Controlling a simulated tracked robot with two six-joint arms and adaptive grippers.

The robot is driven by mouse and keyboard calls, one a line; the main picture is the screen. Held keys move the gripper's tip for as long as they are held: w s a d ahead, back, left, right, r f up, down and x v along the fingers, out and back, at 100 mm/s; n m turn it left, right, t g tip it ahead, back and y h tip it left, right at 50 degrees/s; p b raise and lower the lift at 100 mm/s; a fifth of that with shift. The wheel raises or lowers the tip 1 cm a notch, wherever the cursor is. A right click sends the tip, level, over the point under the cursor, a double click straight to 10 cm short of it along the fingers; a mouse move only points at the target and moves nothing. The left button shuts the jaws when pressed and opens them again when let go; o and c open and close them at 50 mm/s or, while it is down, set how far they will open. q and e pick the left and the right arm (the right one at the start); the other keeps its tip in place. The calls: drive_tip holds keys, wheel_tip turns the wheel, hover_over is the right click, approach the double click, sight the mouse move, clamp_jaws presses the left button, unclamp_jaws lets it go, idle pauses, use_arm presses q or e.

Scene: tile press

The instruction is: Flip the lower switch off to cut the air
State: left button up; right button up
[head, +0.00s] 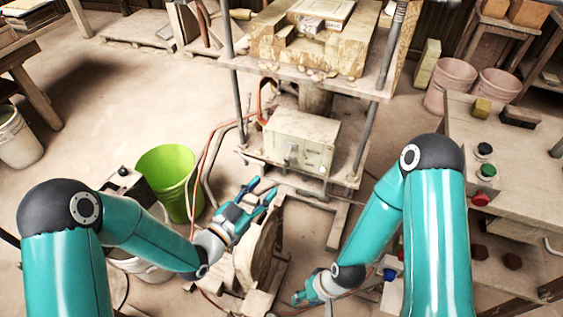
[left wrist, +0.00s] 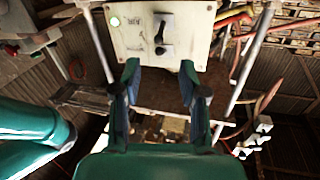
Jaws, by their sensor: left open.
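The pale control box (head: 300,142) stands on the lower shelf of the press frame in the head view. Small dark switches on its front are too small to read there.
A green bucket (head: 168,180) stands left of my left gripper. Red hoses (head: 203,155) run beside the press. A bench (head: 515,165) with coloured buttons is on the right. Pink buckets (head: 450,85) stand behind it. Open floor lies to the left.

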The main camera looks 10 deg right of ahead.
sight(286, 164)
use_arm(q)
drive_tip(key=p+x, duration=0.1)
drive_tip(key=x, duration=0.9)
drive_tip(key=shift+w+d+p, duration=0.2)
drive_tip(key=shift+p, duration=0.15)
